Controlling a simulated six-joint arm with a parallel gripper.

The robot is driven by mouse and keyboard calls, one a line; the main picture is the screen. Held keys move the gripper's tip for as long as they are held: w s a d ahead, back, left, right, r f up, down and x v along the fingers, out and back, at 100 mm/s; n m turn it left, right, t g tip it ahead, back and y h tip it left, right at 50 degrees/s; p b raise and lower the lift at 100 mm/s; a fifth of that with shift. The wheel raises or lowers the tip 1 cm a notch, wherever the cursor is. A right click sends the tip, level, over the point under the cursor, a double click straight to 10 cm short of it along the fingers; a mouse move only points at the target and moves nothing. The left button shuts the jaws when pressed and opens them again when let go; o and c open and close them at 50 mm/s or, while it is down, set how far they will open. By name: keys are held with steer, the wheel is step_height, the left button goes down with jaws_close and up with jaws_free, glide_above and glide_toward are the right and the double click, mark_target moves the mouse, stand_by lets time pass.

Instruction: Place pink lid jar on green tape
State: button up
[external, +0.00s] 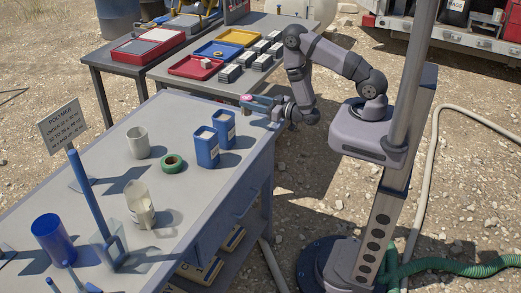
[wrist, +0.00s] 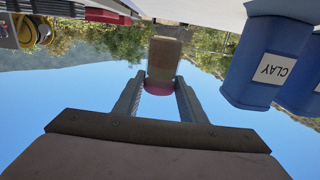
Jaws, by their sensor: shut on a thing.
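The pink lid jar (wrist: 165,58) has a brownish body and a pink lid, and the lid end sits between my fingertips. My gripper (wrist: 159,88) is shut on the jar. In the external view my gripper (external: 255,103) is at the far right edge of the grey table, with the pink lid (external: 246,98) showing at its tip; the jar's body is mostly hidden there. The green tape (external: 173,163) is a roll lying flat near the table's middle, apart from the jar, to the left of and nearer the camera than my gripper.
Two blue clay containers (external: 207,147) stand between my gripper and the tape.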

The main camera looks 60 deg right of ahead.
steer(key=w+a+r+y+p, duration=0.1)
steer(key=w+a+r+p, duration=0.3)
steer(key=w+a+r, duration=0.5)
steer(key=w+a+f+n+y+b, duration=0.15)
steer(key=w+a+b, duration=0.3)
steer(key=a, duration=0.65)
steer(key=s+a+b, duration=0.4)
steer(key=a+b, duration=0.2)
steer(key=a, duration=0.3)
steer(key=s+a+f+b, duration=0.1)
steer(key=s+a+b, duration=0.4)
steer(key=a+b, duration=0.2)
steer(key=s+a+f+b, duration=0.1)
steer(key=s+a+b, duration=0.3)
steer(key=a, duration=0.7)
steer(key=b, duration=0.2)
steer(key=shift+s+a+f+y+b, duration=0.2)
steer(key=shift+s+y+b, duration=0.15)
steer(key=shift+f+n, duration=0.15)
steer(key=shift+n, duration=0.1)
steer(key=shift+f, duration=4.7)
steer(key=shift+f, duration=0.1)
